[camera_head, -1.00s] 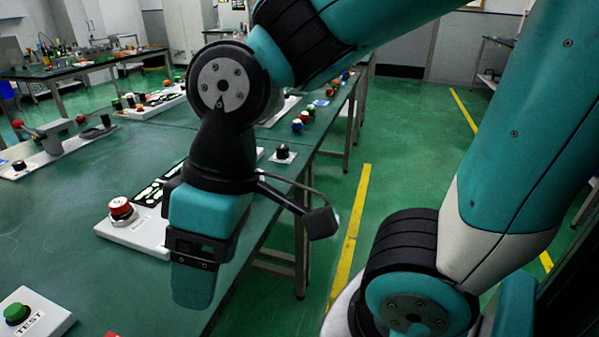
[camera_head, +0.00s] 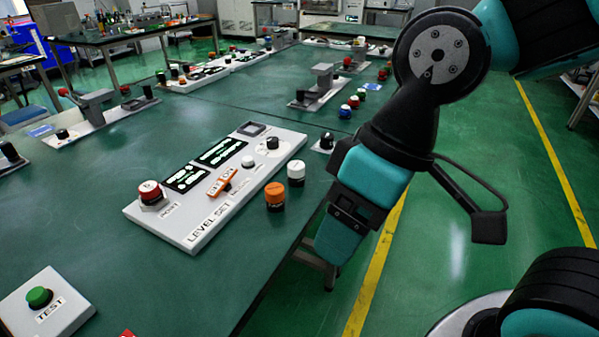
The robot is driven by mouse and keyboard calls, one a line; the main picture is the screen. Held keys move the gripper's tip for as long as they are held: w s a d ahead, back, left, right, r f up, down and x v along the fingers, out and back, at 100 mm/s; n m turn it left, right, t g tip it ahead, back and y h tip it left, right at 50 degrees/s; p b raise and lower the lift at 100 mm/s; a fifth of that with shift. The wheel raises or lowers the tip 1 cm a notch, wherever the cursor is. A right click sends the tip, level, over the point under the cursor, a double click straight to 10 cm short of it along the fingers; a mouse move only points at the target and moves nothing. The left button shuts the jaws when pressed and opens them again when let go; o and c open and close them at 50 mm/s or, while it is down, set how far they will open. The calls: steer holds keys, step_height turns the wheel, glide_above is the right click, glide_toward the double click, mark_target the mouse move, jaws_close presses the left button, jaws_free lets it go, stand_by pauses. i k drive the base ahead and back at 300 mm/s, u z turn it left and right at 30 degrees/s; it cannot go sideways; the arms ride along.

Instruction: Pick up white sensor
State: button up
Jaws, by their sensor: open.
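A small cylinder with a white cap and dark base (camera_head: 296,173) stands upright on the green table, beside the right edge of the panel; it appears to be the white sensor. A similar cylinder with an orange cap (camera_head: 275,196) stands just to its front left. My gripper (camera_head: 338,246) points down to the right of the white-capped cylinder, at the table's right edge, apart from it. It is open, with nothing seen in it; one finger hides the other from this side.
The white LEVEL SET panel (camera_head: 215,190) lies left of the cylinders, with a red button (camera_head: 150,192) and an orange switch (camera_head: 222,182). A small block with a black knob (camera_head: 326,142) stands behind them. A green TEST button box (camera_head: 40,300) is at front left. The front table is mostly clear.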

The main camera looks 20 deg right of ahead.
mark_target(296, 168)
steer(key=u, duration=0.05)
steer(key=k, duration=1.15)
steer(key=u, duration=0.7)
steer(key=i, duration=1.5)
steer(key=z, duration=0.35)
